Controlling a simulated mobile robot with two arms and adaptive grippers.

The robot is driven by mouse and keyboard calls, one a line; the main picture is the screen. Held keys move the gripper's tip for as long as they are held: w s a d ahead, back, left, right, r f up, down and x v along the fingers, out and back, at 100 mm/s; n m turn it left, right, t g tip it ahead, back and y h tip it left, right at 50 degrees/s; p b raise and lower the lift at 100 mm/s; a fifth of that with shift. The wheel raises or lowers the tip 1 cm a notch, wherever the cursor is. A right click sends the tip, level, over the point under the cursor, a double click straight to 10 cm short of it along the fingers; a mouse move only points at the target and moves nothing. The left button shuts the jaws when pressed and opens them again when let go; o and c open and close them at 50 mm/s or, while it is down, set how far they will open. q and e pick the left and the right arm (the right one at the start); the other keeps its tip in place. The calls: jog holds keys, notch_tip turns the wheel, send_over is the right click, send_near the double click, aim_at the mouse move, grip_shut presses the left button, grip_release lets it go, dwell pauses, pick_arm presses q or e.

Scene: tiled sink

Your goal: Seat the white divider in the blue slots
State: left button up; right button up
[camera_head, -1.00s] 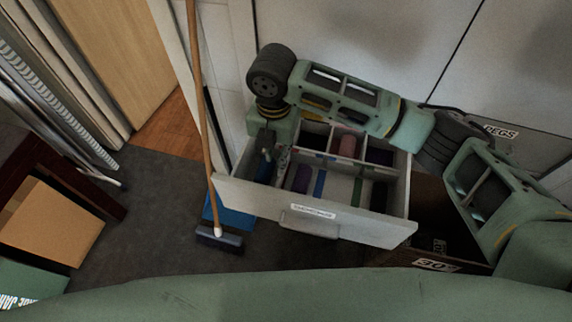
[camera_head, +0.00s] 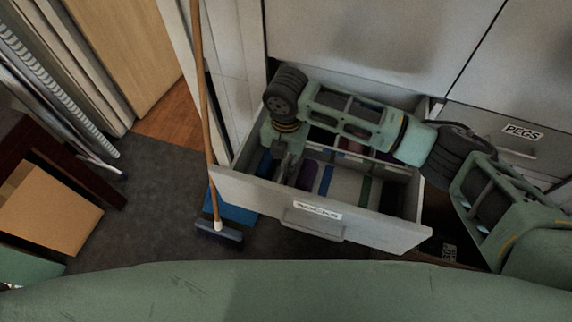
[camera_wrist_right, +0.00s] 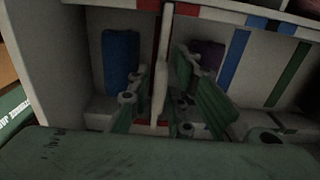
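The white divider (camera_wrist_right: 161,65) stands upright in the open drawer, seen edge-on in the right wrist view, beside a red stripe (camera_wrist_right: 154,112). My right gripper (camera_wrist_right: 163,85) reaches down into the drawer's front left part; its fingers are apart, one each side of the divider, with gaps visible. In the head view my right gripper (camera_head: 283,170) hides most of the divider. My left gripper is not in view.
A blue item (camera_wrist_right: 120,58) lies left of the divider and a purple item (camera_wrist_right: 208,56) right of it. A green stripe (camera_wrist_right: 290,75) is farther right. The drawer front (camera_head: 270,205) borders the workspace. A broom (camera_head: 207,130) stands close to its left corner.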

jog(key=shift+f, duration=0.5)
grip_shut()
jog(key=shift+r, duration=0.1)
